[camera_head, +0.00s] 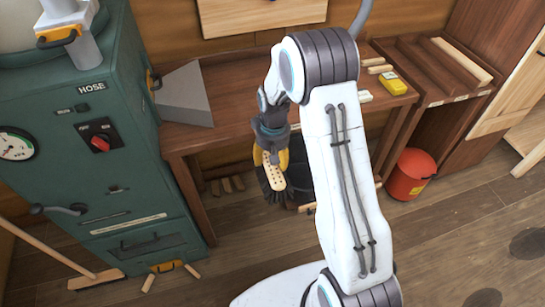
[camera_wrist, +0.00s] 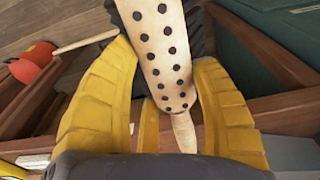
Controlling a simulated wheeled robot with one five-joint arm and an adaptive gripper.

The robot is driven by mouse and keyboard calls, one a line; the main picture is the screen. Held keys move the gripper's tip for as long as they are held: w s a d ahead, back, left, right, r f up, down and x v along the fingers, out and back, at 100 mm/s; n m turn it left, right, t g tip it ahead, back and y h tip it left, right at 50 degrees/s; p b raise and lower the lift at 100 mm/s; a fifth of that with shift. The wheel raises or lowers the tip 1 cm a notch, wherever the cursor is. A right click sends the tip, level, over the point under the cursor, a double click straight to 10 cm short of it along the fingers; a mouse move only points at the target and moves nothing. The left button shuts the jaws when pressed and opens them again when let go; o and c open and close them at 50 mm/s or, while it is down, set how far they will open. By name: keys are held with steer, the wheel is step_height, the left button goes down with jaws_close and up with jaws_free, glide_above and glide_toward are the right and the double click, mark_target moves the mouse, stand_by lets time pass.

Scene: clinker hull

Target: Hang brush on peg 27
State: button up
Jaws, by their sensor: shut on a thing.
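The brush (camera_head: 272,178) has a pale wooden back with dark dots and dark bristles. My gripper (camera_head: 270,160), with yellow fingers, is shut on the brush and holds it in front of the wooden bench, below its top. In the wrist view, the brush (camera_wrist: 163,45) lies between the two yellow fingers of my gripper (camera_wrist: 166,88), with its narrow wooden handle toward the bottom of the picture. I cannot make out peg 27 or any peg number in either view.
A green cabinet (camera_head: 90,150) marked HOSE stands at the left. The bench (camera_head: 230,128) bears a grey wedge (camera_head: 183,95) and a yellow box (camera_head: 392,83). A red bucket (camera_head: 409,175) stands at the right. A broom (camera_head: 95,278) lies at the lower left. Open floor (camera_head: 455,225) shows at the right.

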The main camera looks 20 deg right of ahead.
steer(key=shift+w+f+t+b, duration=0.1)
steer(key=shift+f+t+b, duration=0.3)
steer(key=shift+b, duration=0.4)
steer(key=shift+w+r+t+b, duration=0.2)
steer(key=shift+w+t+b, duration=0.3)
steer(key=shift+b, duration=0.6)
steer(key=w+r+t+b, duration=0.1)
steer(key=r+b, duration=0.2)
steer(key=w+r+b, duration=0.2)
steer(key=r+b, duration=0.1)
steer(key=w+r+t+b, duration=0.1)
steer(key=r+b, duration=0.2)
steer(key=shift+w+t, duration=0.3)
steer(key=shift+w, duration=0.05)
step_height(320, 180, up, 24)
steer(key=t+b, duration=0.3)
steer(key=t, duration=0.3)
steer(key=shift+r+t, duration=0.15)
steer(key=shift+t, duration=0.85)
